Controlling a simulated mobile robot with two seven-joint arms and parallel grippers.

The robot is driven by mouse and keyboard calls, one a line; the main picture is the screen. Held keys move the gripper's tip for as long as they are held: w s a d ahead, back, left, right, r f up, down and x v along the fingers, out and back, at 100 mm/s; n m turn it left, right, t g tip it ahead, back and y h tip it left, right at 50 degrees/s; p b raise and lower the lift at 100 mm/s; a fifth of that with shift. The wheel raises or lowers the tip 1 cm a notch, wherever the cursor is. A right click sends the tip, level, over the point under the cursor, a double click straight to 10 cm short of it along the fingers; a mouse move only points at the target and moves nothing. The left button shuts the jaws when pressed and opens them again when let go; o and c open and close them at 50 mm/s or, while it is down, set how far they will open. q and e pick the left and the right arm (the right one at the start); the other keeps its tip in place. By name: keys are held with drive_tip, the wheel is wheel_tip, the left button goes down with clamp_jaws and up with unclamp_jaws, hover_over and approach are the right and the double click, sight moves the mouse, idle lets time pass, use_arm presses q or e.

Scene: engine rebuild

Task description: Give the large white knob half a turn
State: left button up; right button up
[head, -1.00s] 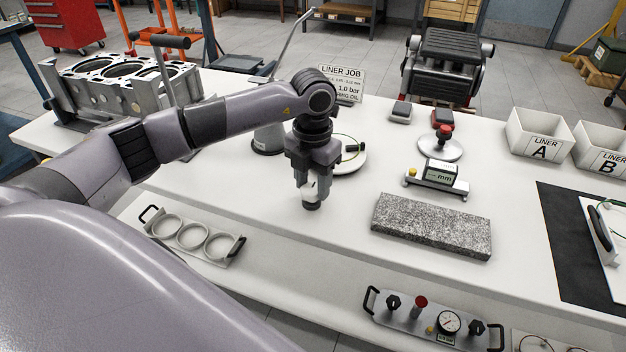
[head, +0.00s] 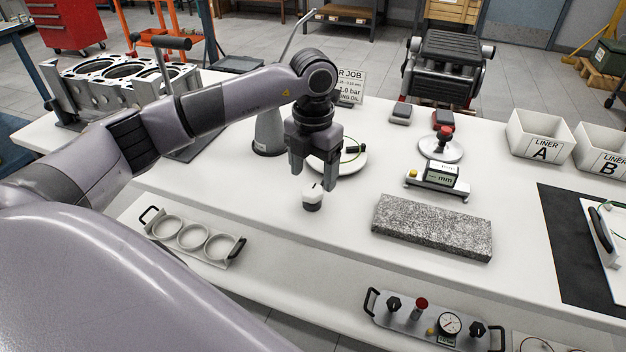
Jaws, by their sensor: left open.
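The large white knob (head: 312,193) stands on the white bench, white on top with a dark lower part and a small dark mark on its top. My left gripper (head: 313,182) points down just above and around the knob's top. Its two fingers are spread apart, with clear gaps to the knob between them. My right gripper does not show in the head view.
A grey granite block (head: 432,227) lies right of the knob, with a digital gauge (head: 438,178) behind it. A round white plate (head: 345,162) sits close behind the gripper. A tray with rings (head: 193,237) is at front left. Bench between knob and block is clear.

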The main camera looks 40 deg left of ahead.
sight(313, 189)
use_arm(q)
drive_tip(key=shift+r, duration=1.95)
